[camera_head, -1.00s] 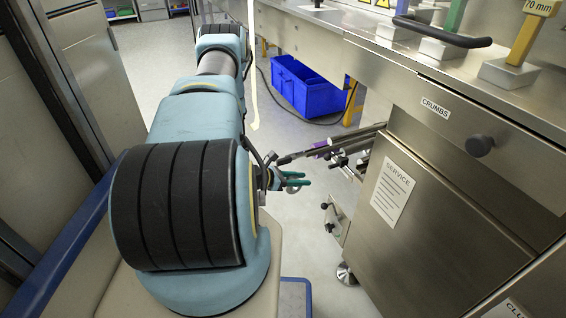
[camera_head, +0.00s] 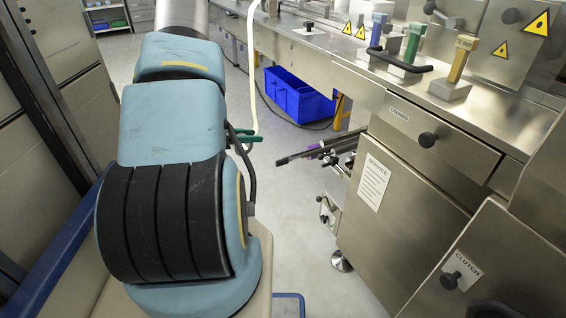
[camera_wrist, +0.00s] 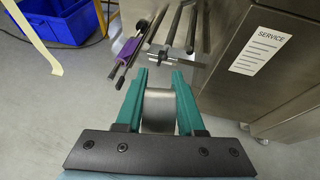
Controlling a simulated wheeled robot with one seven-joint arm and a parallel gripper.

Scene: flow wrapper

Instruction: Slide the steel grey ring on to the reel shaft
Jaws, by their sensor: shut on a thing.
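My gripper (camera_wrist: 160,78) has green fingers shut on the steel grey ring (camera_wrist: 158,110), a short smooth cylinder held between them in the wrist view. In the head view my gripper (camera_head: 246,136) is partly behind my arm, and the ring cannot be made out. Dark rods stick out from the machine's side, one with a free dark end (camera_head: 284,161); it also shows in the wrist view (camera_wrist: 121,80), beside a purple part (camera_wrist: 128,51). I cannot tell for sure which rod is the reel shaft. The ring is apart from the rods.
A steel cabinet with a SERVICE label (camera_head: 373,182) stands right of the rods. A metal block (camera_wrist: 169,59) sits on the rods. A blue crate (camera_head: 298,95) is on the floor behind. The floor between my arm and the rods is clear.

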